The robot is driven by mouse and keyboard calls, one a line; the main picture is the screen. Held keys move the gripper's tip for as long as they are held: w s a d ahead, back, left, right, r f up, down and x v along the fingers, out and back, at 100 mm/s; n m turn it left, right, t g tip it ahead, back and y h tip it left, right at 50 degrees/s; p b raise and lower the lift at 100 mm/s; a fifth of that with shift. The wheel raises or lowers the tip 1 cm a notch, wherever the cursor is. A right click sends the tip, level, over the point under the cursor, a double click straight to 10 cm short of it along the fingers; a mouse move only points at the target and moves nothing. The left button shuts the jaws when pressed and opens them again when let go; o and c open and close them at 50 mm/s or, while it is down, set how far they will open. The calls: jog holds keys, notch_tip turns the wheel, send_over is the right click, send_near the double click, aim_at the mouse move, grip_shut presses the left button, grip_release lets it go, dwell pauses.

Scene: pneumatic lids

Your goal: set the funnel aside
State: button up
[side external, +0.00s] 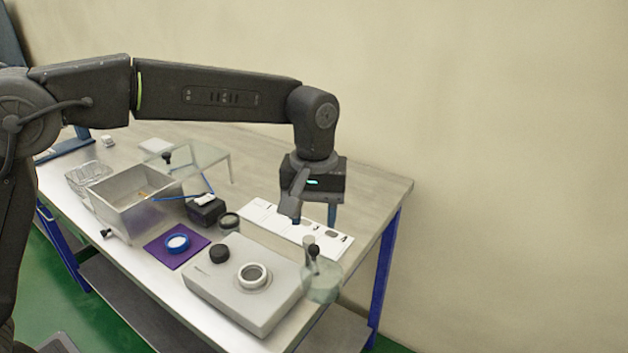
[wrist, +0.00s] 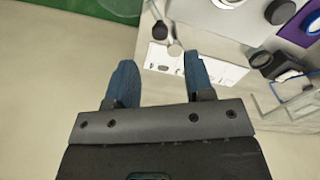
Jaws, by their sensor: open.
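A clear, greenish piece (side external: 322,289) with a wide lower part and a narrow upright stem stands at the right end of the table in the side view. It looks like the funnel, though its see-through outline is hard to read. A black knob (side external: 314,251) shows at its stem. In the wrist view a dark round knob (wrist: 175,49) and a small pale tube (wrist: 160,30) appear just beyond my fingertips. My gripper (side external: 314,217) is above and slightly behind this piece, pointing down, with nothing held. Its two blue fingers are apart in the wrist view (wrist: 158,62).
A pale housing (side external: 225,292) with a ring and black cap lies left of the clear piece. A white labelled strip (side external: 262,217) lies behind. Further left are a purple mat (side external: 160,250) with a blue ring, a black block (side external: 207,212) and an open box (side external: 112,205).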

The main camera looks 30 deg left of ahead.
aim_at(314, 247)
notch_tip(314, 247, up, 7)
dwell(0.3)
jog(key=shift+r, duration=0.1)
jog(key=s+a+r+m+t, duration=0.3)
jog(key=s+a, duration=0.9)
jog(key=s+a+f+m+t, duration=0.1)
jog(key=s+a+f, duration=0.1)
jog(key=s, duration=0.3)
jog(key=s+a+f+m+t, duration=0.1)
jog(key=s+a+f, duration=0.2)
jog(key=s+f, duration=0.2)
jog(key=shift+s+a+t, duration=0.15)
jog(key=shift+s+t, duration=0.15)
jog(key=shift+s, duration=0.5)
